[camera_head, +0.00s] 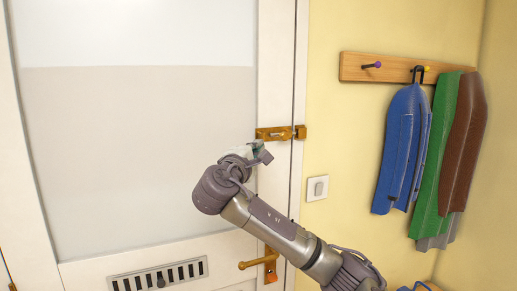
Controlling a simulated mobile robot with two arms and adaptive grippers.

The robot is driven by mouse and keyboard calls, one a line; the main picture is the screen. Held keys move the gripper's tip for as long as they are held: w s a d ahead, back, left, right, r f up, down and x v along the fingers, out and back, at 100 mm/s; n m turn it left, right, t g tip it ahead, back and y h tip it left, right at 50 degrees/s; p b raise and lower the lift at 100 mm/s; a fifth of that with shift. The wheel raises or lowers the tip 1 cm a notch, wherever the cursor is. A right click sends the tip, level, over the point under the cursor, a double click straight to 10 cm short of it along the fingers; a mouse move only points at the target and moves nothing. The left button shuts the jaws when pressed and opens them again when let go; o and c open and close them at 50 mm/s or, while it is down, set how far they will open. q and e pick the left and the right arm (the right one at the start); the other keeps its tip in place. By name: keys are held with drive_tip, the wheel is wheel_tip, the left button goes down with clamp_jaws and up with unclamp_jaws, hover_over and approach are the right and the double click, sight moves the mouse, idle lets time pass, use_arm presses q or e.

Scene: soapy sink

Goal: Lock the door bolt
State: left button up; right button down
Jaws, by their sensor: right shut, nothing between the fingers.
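The brass door bolt (280,133) is mounted across the right edge of the white door (278,50) and the frame beside it. My right gripper (260,150) is at the left end of the bolt, just below it. Its fingers are shut with nothing between them. I cannot tell whether the fingertips touch the bolt. The gripper partly hides the bolt's left end. My left gripper is out of view.
A brass door handle (258,262) is below, by my right arm. A light switch (317,188) is on the yellow wall. A wooden rack (352,68) holds a blue garment (400,140), a green one (440,160) and a brown one (463,140) at right. A vent (160,277) is low on the door.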

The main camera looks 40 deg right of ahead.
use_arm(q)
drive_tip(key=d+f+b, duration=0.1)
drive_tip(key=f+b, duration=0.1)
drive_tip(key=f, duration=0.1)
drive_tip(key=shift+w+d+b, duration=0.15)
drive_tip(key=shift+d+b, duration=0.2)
use_arm(e)
drive_tip(key=v, duration=0.6)
drive_tip(key=shift+s+f, duration=0.4)
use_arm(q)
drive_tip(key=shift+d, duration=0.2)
use_arm(e)
drive_tip(key=shift+a, duration=0.1)
